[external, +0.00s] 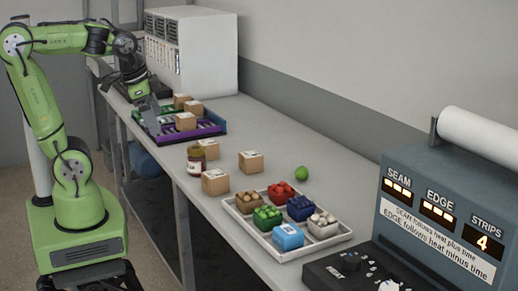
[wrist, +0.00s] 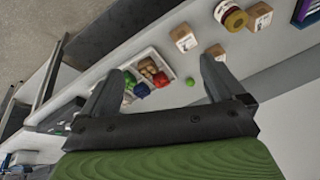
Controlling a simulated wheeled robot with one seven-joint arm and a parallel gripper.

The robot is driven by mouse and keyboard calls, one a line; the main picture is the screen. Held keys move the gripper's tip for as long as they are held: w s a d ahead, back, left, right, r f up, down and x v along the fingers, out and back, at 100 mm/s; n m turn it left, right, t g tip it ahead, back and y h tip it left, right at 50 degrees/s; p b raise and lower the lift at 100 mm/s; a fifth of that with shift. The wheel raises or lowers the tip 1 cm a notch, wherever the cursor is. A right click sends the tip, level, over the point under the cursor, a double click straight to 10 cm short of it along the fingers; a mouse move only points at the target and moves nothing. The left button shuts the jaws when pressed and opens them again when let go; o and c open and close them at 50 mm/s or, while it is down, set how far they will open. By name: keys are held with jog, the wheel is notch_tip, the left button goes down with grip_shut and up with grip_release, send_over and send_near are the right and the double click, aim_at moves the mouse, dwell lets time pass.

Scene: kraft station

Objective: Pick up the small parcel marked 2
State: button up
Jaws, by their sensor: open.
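Several small brown parcels with white labels are in view; I cannot read which one is marked 2. In the external view, one parcel (external: 215,182) stands in front of a jar and another parcel (external: 251,162) is to its right. More parcels (external: 185,121) stand at the blue and purple trays at the far end. The wrist view shows a parcel (wrist: 183,38), another parcel (wrist: 215,52) and a third parcel (wrist: 260,16) beside the jar. My gripper (external: 152,118) is open and empty, over the near-left side of those trays; its spread fingers show in the wrist view (wrist: 165,68).
A jar (external: 196,159) with a yellowish lid stands mid-bench. A white tray (external: 240,216) holds several coloured bundles, with a green ball (external: 301,173) behind it. A sealing console (external: 440,215) fills the right end. A white cabinet (external: 190,50) stands at the far end.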

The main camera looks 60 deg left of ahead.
jog(key=w+f+m+g+y, duration=0.1)
jog(key=w+f+m+g, duration=0.1)
jog(key=w+m, duration=0.5)
jog(key=m+g+y+p, duration=0.2)
jog(key=m+g+y, duration=0.1)
jog(key=m, duration=0.2)
send_near(215, 174)
jog(key=shift+m, duration=0.4)
jog(key=b+x, duration=0.3)
jog(key=x, duration=0.3)
jog(key=shift+s+f, duration=0.1)
jog(key=shift+s, duration=0.1)
jog(key=x, duration=0.3)
jog(key=b+x, duration=0.1)
jog(key=x, duration=0.2)
jog(key=shift+w+f, duration=0.1)
jog(key=shift+w, duration=0.15)
jog(key=shift+c, duration=0.2)
jog(key=c, duration=1.2)
